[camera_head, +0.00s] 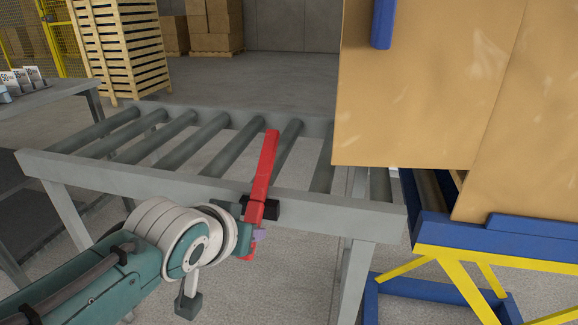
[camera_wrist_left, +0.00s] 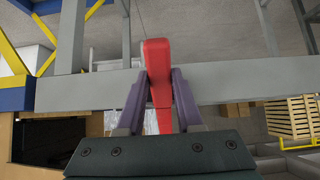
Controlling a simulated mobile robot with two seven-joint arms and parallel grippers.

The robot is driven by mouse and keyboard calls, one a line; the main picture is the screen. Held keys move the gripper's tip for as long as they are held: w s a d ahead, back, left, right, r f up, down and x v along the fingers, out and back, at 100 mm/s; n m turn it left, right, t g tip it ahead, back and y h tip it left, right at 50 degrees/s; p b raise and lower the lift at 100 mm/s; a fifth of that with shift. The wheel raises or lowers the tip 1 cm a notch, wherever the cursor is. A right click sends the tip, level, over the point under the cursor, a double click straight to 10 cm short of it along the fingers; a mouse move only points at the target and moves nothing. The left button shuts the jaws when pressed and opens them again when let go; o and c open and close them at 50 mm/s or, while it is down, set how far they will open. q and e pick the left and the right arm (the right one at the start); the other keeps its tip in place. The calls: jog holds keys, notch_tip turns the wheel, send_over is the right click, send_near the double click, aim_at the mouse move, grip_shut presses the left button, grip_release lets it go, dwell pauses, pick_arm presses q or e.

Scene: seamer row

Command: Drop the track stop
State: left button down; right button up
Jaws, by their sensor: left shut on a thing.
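The track stop is a red bar (camera_head: 264,170) at the front rail of the roller conveyor (camera_head: 150,180). It runs from below the rail, past a black bracket (camera_head: 266,208), to an upper end that shows against the rollers. Whether that end touches a roller I cannot tell. My left gripper (camera_head: 258,236) is at the bar's lower end, on the near side of the rail. In the left wrist view, the purple fingers of my left gripper (camera_wrist_left: 160,98) are shut on the red bar (camera_wrist_left: 158,60), one on each side. My right gripper is not in view.
Large cardboard cartons (camera_head: 430,90) stand at the right on a blue and yellow stand (camera_head: 470,232), beside the conveyor's right end. The visible rollers carry nothing. A grey table (camera_head: 60,94) is at the left. Wooden pallets (camera_head: 122,50) are stacked behind, with open floor between.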

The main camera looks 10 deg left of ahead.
pick_arm(q)
notch_tip(320, 180, up, 2)
jog(key=shift+g+p, duration=0.9)
jog(key=shift+p, duration=0.05)
jog(key=shift+s+r+g, duration=0.1)
jog(key=shift+r+g, duration=0.05)
jog(key=shift+g, duration=0.35)
jog(key=shift+r+g, duration=0.15)
jog(key=shift+g, duration=0.25)
jog(key=shift+r+g+b, duration=0.35)
jog(key=shift+g+b, duration=0.4)
jog(key=shift+g, duration=0.45)
jog(key=shift+r+g+b, duration=0.55)
jog(key=shift+g+b, duration=0.25)
jog(key=shift+b, duration=0.15)
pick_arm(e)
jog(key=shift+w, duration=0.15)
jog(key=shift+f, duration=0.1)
pick_arm(q)
jog(key=c, duration=0.6)
grip_release()
jog(key=shift+r, duration=0.1)
jog(key=shift+o, duration=0.2)
